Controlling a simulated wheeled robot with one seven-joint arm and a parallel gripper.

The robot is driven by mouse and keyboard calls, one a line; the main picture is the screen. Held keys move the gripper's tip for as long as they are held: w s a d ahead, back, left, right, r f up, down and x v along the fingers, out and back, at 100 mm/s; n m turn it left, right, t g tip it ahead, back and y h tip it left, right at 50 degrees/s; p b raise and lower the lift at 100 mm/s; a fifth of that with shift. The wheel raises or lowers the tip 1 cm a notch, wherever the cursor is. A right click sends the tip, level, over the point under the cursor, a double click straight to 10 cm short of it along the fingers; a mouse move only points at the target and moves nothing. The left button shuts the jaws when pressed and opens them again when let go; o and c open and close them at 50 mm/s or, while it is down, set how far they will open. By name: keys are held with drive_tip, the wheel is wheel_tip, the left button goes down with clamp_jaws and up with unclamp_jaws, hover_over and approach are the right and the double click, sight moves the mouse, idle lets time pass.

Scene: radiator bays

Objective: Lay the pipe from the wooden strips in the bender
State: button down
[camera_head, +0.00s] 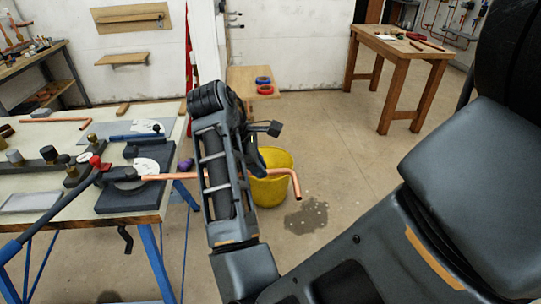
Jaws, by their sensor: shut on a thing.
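The copper pipe (168,177) is held level, with its left end over the near bender. Its right end (295,186) is bent downward, beyond my arm. My gripper (257,162) is mostly hidden behind my own arm, and it is shut on the pipe's middle part. The near bender (120,195) is a dark block on the bench, with a pale round dial, a red knob and a long blue handle running to the lower left. I cannot tell whether the pipe touches the bender's groove. Wooden strips (123,108) show at the bench's back edge.
The bench (60,150) holds another blue-handled tool (137,136), knobbed fittings and another bent copper pipe (55,120). A yellow bucket (272,185) stands on the floor behind the pipe. A wooden table (400,48) stands back right.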

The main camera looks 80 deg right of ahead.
drive_tip(key=w+a+f+m, duration=0.1)
drive_tip(key=w+a+f, duration=0.3)
drive_tip(key=w+a, duration=0.3)
drive_tip(key=w+a+f+m, duration=0.1)
drive_tip(key=w+a+f, duration=0.3)
drive_tip(key=w+a, duration=0.3)
drive_tip(key=w+a+f+m+y, duration=0.1)
drive_tip(key=w+a+f, duration=0.3)
drive_tip(key=a, duration=1)
drive_tip(key=w, duration=0.3)
drive_tip(key=shift+w+g, duration=0.3)
drive_tip(key=shift+s+a+f, duration=0.1)
drive_tip(key=shift+f, duration=0.05)
